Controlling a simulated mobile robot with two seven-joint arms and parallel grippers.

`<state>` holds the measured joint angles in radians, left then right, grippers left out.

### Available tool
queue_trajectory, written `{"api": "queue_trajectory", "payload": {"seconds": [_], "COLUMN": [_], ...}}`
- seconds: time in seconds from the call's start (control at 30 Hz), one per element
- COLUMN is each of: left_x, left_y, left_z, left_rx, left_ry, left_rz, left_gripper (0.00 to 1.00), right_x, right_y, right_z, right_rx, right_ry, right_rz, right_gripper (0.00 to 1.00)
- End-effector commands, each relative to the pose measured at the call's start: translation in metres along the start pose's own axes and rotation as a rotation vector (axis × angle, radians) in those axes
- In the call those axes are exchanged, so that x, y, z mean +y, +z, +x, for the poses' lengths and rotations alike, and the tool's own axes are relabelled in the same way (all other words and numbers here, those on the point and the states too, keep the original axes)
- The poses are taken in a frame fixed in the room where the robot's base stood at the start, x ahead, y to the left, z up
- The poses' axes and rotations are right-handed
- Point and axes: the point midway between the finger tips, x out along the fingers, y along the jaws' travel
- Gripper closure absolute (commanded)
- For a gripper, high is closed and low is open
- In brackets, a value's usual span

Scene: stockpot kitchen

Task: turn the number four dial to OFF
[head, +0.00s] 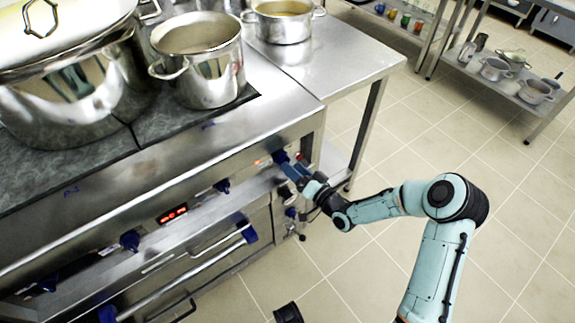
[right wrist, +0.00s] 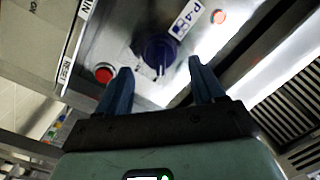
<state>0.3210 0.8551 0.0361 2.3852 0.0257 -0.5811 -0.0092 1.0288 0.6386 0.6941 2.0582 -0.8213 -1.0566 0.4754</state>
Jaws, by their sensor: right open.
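The number four dial is a blue knob (right wrist: 158,52) on the steel front panel, beside a white label reading P-4. A pale mark shows on the knob's edge nearest my gripper in the right wrist view; I cannot tell which setting it marks. In the head view the dial (head: 280,157) is the rightmost along the stove front. My right gripper (head: 294,170) is right in front of it. In the right wrist view the gripper (right wrist: 161,68) is open, its blue fingers on either side of the knob; contact is unclear.
A red button (right wrist: 104,74) and a lit reddish lamp (right wrist: 218,17) flank the dial. Other blue dials, such as one further left (head: 222,186), line the stove front. Oven handles (head: 190,272) stick out below. Steel pots (head: 205,75) stand on top.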

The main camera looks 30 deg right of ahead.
Motion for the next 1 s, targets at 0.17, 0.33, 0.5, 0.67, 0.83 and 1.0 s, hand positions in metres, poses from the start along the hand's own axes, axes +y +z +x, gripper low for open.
{"api": "queue_trajectory", "payload": {"seconds": [0.17, 0.33, 0.5, 0.67, 0.83, 1.0], "left_x": [-0.003, -0.003, -0.003, -0.003, -0.003, -0.003], "left_y": [-0.011, -0.015, -0.015, -0.015, -0.015, -0.014], "left_z": [0.008, 0.010, 0.010, 0.010, 0.010, 0.010], "left_rx": [0.032, 0.044, 0.045, 0.044, 0.044, 0.043], "left_ry": [-0.002, -0.003, -0.003, -0.003, -0.003, -0.003], "left_rz": [-0.002, -0.003, -0.003, -0.003, -0.003, -0.003], "left_gripper": [0.57, 0.57, 0.57, 0.57, 0.57, 0.57], "right_x": [0.000, 0.000, 0.000, 0.000, 0.000, -0.001], "right_y": [0.001, 0.001, 0.000, 0.000, 0.000, 0.000], "right_z": [0.025, 0.033, 0.034, 0.034, 0.034, 0.034], "right_rx": [0.000, 0.000, -0.001, -0.001, -0.001, -0.002], "right_ry": [-0.001, 0.000, 0.001, 0.001, 0.001, 0.001], "right_rz": [0.001, 0.001, 0.001, 0.001, 0.000, -0.010], "right_gripper": [0.32, 0.32, 0.32, 0.55, 0.88, 0.88]}}
